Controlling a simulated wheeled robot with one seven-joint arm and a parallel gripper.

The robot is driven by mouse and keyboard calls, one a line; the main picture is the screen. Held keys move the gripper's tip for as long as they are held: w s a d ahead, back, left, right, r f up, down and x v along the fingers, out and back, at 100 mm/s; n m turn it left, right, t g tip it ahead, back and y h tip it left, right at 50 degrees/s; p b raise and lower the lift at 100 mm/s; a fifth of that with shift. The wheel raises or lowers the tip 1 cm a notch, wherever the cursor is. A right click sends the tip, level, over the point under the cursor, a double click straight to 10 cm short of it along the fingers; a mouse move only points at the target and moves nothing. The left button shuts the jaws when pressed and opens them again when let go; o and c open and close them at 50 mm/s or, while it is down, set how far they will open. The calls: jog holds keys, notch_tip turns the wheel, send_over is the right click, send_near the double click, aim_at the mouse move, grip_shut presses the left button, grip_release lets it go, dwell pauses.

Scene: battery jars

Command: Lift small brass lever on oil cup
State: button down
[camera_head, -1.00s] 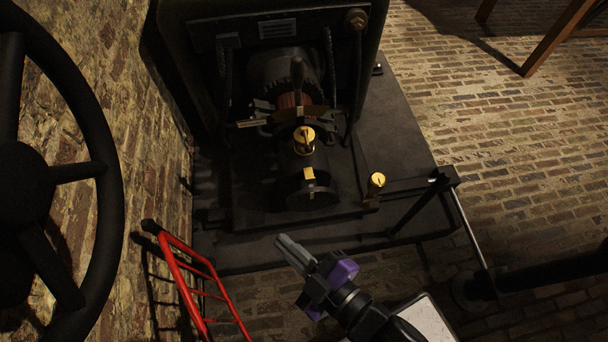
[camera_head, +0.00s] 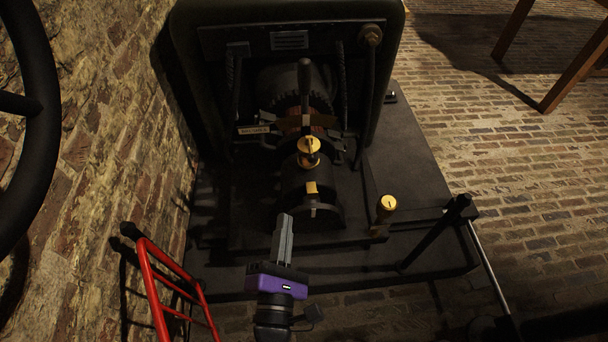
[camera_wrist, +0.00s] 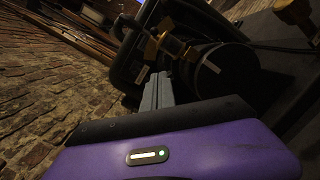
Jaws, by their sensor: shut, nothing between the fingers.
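A brass oil cup (camera_head: 309,158) stands on top of the dark bearing housing in the middle of the machine. A small pale piece on its top may be the lever, too small to tell clearly. A second brass cup (camera_head: 387,204) stands lower at the right. My gripper (camera_head: 284,220) is shut and empty, in front of and below the bearing, apart from both cups. In the wrist view my gripper (camera_wrist: 158,78) points towards the bearing, with a brass cup (camera_wrist: 155,48) beyond its tips. The other brass cup (camera_wrist: 296,12) is at the top right.
A red tubular frame (camera_head: 160,285) stands at the lower left, near the brick wall (camera_head: 95,150). A dark handwheel (camera_head: 35,150) fills the left edge. A dark post and rail (camera_head: 435,232) lie right of the machine.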

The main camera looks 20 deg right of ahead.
jog(key=shift+d, duration=0.1)
dwell(0.3)
jog(key=b, duration=0.2)
send_near(310, 149)
jog(key=shift+w+d+f, duration=0.2)
jog(key=shift+w+f, duration=0.1)
jog(key=shift+w, duration=0.5)
jog(key=shift+w+d+f, duration=0.25)
jog(key=shift+w, duration=0.5)
jog(key=shift+w+d+f, duration=0.2)
jog(key=shift+w+f, duration=0.1)
jog(key=shift+w, duration=0.5)
jog(key=shift+r, duration=0.1)
jog(key=shift+r+g+p, duration=0.2)
jog(key=shift+g+p, duration=0.1)
jog(key=shift+p, duration=0.85)
